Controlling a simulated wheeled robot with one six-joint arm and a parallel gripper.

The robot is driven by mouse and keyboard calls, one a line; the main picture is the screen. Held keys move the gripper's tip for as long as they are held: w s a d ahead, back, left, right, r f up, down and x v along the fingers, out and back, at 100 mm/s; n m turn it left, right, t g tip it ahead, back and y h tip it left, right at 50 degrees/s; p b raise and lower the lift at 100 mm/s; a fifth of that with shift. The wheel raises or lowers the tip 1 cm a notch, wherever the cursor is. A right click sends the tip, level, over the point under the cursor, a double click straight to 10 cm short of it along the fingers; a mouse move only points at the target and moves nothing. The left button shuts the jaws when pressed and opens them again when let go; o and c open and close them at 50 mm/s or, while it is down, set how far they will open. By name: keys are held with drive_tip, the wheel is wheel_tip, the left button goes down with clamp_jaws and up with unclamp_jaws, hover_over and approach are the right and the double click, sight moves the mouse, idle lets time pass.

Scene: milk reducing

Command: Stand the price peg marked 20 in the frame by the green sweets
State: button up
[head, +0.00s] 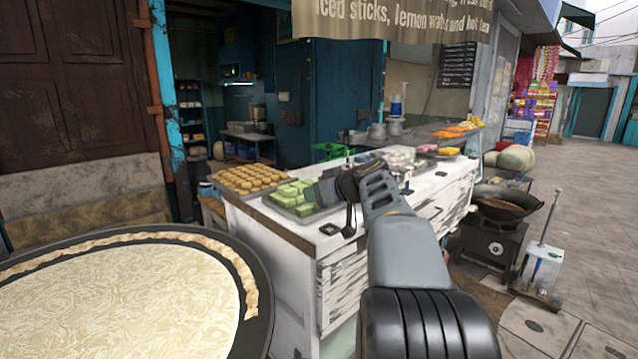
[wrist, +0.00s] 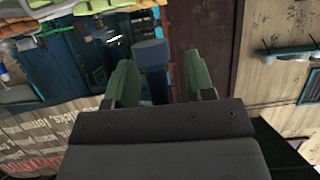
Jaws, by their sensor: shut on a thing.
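The green sweets (head: 291,193) lie in pale blocks on a tray at the left part of the white counter. My gripper (head: 322,191) is just right of them, above the counter, partly hidden by my own wrist. In the wrist view my gripper (wrist: 160,80) has its two green fingers around a dark blue upright piece (wrist: 152,58), which I take to be the price peg. No number can be read on it. A small dark square frame (head: 329,229) lies on the counter top in front of the sweets, near the edge.
A tray of round golden sweets (head: 250,179) stands left of the green ones. Pink and yellow sweets (head: 437,150) are farther right. A large round pan (head: 120,290) fills the lower left. A black wok (head: 505,202) stands right of the counter.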

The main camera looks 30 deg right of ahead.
drive_tip(key=w+d+f+m+h+p, duration=0.3)
drive_tip(key=w+d, duration=0.1)
drive_tip(key=d, duration=0.2)
drive_tip(key=b, duration=0.3)
hover_over(328, 229)
drive_tip(key=shift+w+f, duration=0.1)
drive_tip(key=shift+f, duration=2.7)
drive_tip(key=shift+f+b, duration=0.9)
drive_tip(key=shift+b, duration=0.45)
drive_tip(key=shift+f+b, duration=0.15)
drive_tip(key=shift+b, duration=0.4)
drive_tip(key=o, duration=1)
